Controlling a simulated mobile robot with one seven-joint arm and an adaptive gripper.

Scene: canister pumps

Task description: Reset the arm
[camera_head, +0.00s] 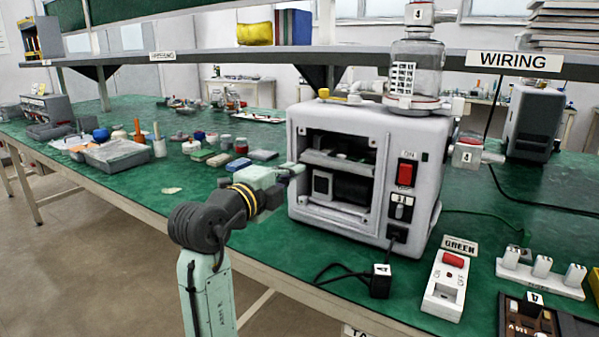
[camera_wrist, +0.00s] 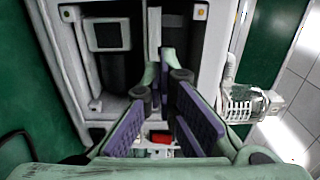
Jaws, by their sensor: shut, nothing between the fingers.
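My gripper (camera_head: 294,170) is at the end of my pale green arm, just left of the open front of the grey canister pump (camera_head: 340,117). Its fingers are shut and hold nothing. In the wrist view my gripper (camera_wrist: 168,60) points at the pump's open housing (camera_wrist: 198,60), with purple pads along the fingers. I cannot tell whether the fingertips touch the housing. The pump's red switch (camera_head: 406,173) is on its front panel, right of the opening.
A clear canister (camera_head: 415,68) stands on the pump, close to the shelf edge (camera_head: 250,57). A white switch box (camera_head: 447,285) and a black plug (camera_head: 380,281) lie at the green bench's front. Small containers (camera_head: 225,142) stand left of the pump. The bench's front left is mostly clear.

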